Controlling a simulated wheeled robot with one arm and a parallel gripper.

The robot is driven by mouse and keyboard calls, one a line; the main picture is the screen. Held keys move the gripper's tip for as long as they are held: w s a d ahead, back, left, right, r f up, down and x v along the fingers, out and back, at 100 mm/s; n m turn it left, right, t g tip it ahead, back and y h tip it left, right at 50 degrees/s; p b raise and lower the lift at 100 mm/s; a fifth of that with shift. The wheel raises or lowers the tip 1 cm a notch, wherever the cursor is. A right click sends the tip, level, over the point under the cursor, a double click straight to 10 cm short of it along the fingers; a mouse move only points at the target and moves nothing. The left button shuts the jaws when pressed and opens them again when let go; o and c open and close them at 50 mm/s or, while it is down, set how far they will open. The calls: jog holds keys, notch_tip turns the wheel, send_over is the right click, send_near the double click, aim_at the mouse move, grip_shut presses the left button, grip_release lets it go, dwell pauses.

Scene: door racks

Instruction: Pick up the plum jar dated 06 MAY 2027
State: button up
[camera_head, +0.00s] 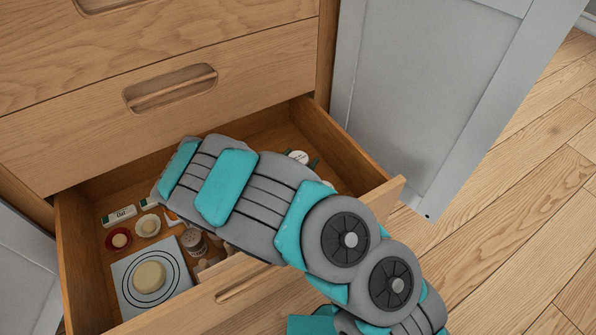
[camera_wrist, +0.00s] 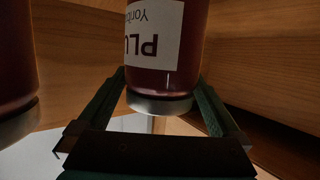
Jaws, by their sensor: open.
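In the wrist view a dark red plum jar (camera_wrist: 166,75) with a white label and a silver lid stands between the two dark fingers of my gripper (camera_wrist: 160,85). The fingers are open, one on each side near the lid end; I cannot tell whether either touches the glass. The label reads "PLU" in upside-down letters, cut by the frame and the jar's curve. No date shows on it. A second dark red jar (camera_wrist: 14,70) is at the left edge, its label not in sight. In the head view my arm hides my gripper and these jars.
An open wooden drawer (camera_head: 80,270) holds a white board (camera_head: 125,275) with a round pale item, small bowls (camera_head: 148,225), a small jar (camera_head: 194,241) and a white round top (camera_head: 298,157). A grey door (camera_head: 420,90) stands at the right. Wooden floor (camera_head: 510,240) is clear.

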jog(key=shift+x, duration=0.95)
jog(key=shift+c, duration=0.2)
grip_shut()
